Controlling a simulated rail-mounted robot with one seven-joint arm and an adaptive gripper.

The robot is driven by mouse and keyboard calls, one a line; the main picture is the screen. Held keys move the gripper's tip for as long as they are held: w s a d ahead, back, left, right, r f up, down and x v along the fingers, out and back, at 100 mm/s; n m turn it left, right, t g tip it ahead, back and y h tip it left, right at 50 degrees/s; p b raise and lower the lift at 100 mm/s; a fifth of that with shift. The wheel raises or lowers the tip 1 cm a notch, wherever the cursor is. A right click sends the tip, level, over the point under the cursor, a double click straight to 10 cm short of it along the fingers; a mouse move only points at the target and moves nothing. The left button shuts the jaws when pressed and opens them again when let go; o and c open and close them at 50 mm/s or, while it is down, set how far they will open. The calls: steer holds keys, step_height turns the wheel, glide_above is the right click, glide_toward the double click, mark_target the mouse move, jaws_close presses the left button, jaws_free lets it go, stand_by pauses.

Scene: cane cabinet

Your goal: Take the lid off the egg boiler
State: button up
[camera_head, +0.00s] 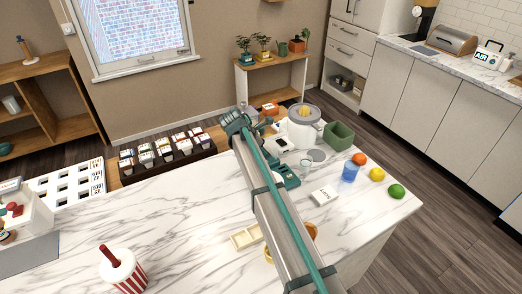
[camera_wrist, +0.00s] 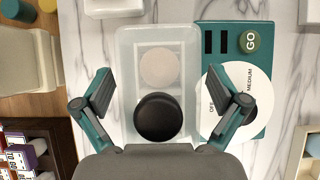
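In the wrist view, the egg boiler shows as a teal base (camera_wrist: 210,38) with a GO button (camera_wrist: 250,41) and a white dial marked MEDIUM. Left of the panel is its clear, box-shaped lid (camera_wrist: 128,62) with a round black knob (camera_wrist: 158,118) on top. A pale round shape shows through the lid. My gripper (camera_wrist: 160,75) is open above the lid, one finger on each side of it in the picture. In the head view, my arm hides much of this area.
A striped cup (camera_head: 122,270) is front left. The counter's left-middle is clear.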

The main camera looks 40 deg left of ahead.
steer(key=c, duration=1.2)
steer(key=shift+r, duration=0.15)
